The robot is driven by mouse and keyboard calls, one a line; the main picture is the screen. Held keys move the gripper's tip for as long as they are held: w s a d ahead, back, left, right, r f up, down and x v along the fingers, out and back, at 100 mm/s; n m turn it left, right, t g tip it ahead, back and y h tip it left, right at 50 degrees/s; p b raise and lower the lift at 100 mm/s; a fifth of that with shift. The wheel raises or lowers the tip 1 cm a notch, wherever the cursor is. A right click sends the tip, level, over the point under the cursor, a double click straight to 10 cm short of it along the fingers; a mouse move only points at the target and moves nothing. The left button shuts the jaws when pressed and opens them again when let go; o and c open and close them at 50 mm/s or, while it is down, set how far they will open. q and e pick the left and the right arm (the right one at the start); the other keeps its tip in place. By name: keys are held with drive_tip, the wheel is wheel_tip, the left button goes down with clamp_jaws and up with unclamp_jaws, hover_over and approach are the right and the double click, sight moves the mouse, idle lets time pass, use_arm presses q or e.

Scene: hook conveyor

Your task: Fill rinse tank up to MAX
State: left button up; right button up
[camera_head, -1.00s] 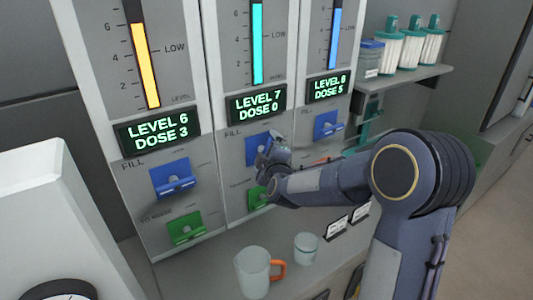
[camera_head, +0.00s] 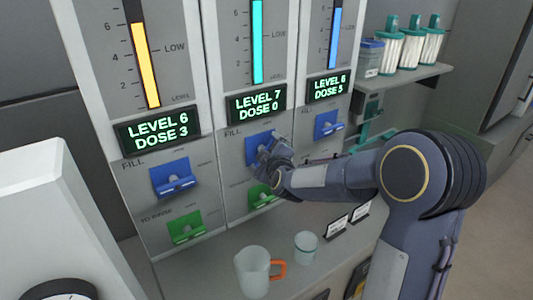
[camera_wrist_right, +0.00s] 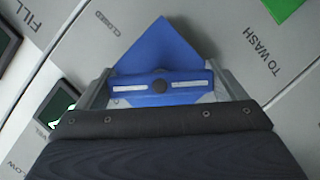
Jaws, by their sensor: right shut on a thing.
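Three tank panels stand side by side in the head view. The middle panel has a cyan level bar (camera_head: 257,45) and a display (camera_head: 256,103) reading LEVEL 7, DOSE 0. My right gripper (camera_head: 266,148) is at this panel's blue FILL handle (camera_head: 254,147). In the right wrist view the jaws sit on either side of the blue handle (camera_wrist_right: 160,84) and are shut on it. "CLOSED" is printed on the panel beside it. A green handle (camera_head: 259,196) marked TO WASH is below and partly hidden by my gripper. No panel's tank name is visible, nor is my left gripper.
The left panel has a yellow bar (camera_head: 144,65) and a display (camera_head: 158,133) reading LEVEL 6, DOSE 3. The right panel has a blue bar (camera_head: 335,35). A jug with an orange handle (camera_head: 253,271) and a small cup (camera_head: 306,247) stand on the ledge below.

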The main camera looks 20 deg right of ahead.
drive_tip(key=shift+f+m+g+y+b, duration=0.15)
drive_tip(key=shift+m+g+y+b, duration=0.15)
drive_tip(key=shift+m+y+b, duration=0.55)
drive_tip(key=m+y+b, duration=0.1)
drive_tip(key=m+b, duration=0.1)
drive_tip(key=b, duration=0.1)
drive_tip(key=m+y+b, duration=0.1)
drive_tip(key=m+b, duration=0.1)
drive_tip(key=b, duration=0.2)
drive_tip(key=shift+f+g, duration=0.15)
drive_tip(key=shift+g, duration=0.25)
drive_tip(key=shift+r+m+y+b, duration=0.25)
drive_tip(key=shift+m+b, duration=0.3)
drive_tip(key=shift+b, duration=0.65)
drive_tip(key=o, duration=0.7)
drive_tip(key=v, duration=0.7)
drive_tip(key=shift+s+r, duration=0.2)
drive_tip(key=shift+s, duration=0.15)
